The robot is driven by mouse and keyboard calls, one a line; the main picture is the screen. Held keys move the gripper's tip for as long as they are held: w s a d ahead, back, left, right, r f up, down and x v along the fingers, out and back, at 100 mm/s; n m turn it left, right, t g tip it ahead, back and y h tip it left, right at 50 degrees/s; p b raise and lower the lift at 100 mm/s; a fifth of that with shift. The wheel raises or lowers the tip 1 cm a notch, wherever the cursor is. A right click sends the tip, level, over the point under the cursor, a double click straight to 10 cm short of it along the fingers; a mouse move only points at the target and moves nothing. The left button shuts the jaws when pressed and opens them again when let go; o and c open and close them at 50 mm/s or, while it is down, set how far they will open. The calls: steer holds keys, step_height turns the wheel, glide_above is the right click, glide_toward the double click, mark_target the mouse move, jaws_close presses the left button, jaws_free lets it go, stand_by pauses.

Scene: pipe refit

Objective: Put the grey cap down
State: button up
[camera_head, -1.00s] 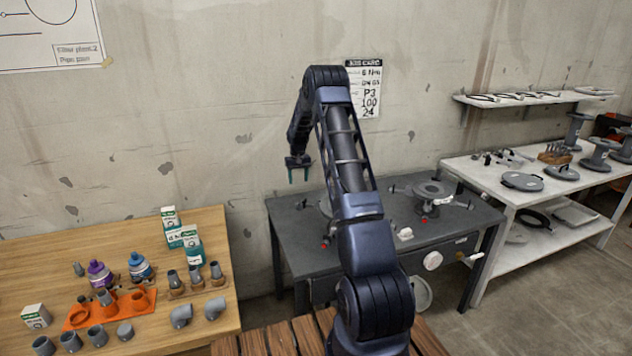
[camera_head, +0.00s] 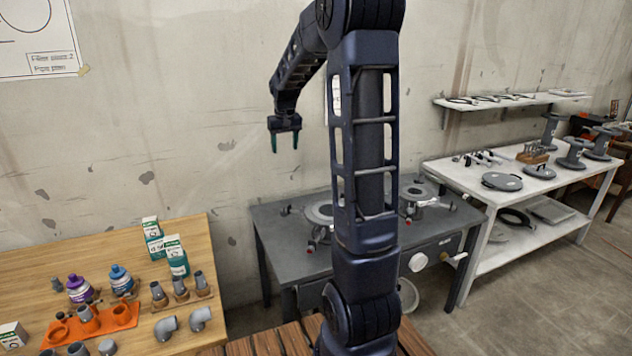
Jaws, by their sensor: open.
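My gripper (camera_head: 285,143) hangs high in front of the wall, above the left part of the grey workbench. Its teal fingers point down, open, with nothing visible between them. A short grey piece (camera_head: 107,347) that looks like the grey cap sits on the wooden table (camera_head: 212,304) at the lower left, near the orange tray (camera_head: 98,322). It stands apart from my gripper, and the picture's bottom edge is close to it.
Grey elbows (camera_head: 166,328), purple (camera_head: 80,289) and blue (camera_head: 121,279) bottles, several fittings and green-white boxes (camera_head: 177,258) crowd the wooden table. The grey workbench (camera_head: 275,235) carries round fixtures, partly hidden by my arm. A white bench (camera_head: 444,169) stands right.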

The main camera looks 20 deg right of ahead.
steer(key=s+a+r+t, duration=0.1)
steer(key=s, duration=1.6)
steer(key=s+a+r+t, duration=0.1)
steer(key=s+a, duration=0.1)
steer(key=s, duration=1.6)
steer(key=shift+s+r, duration=0.1)
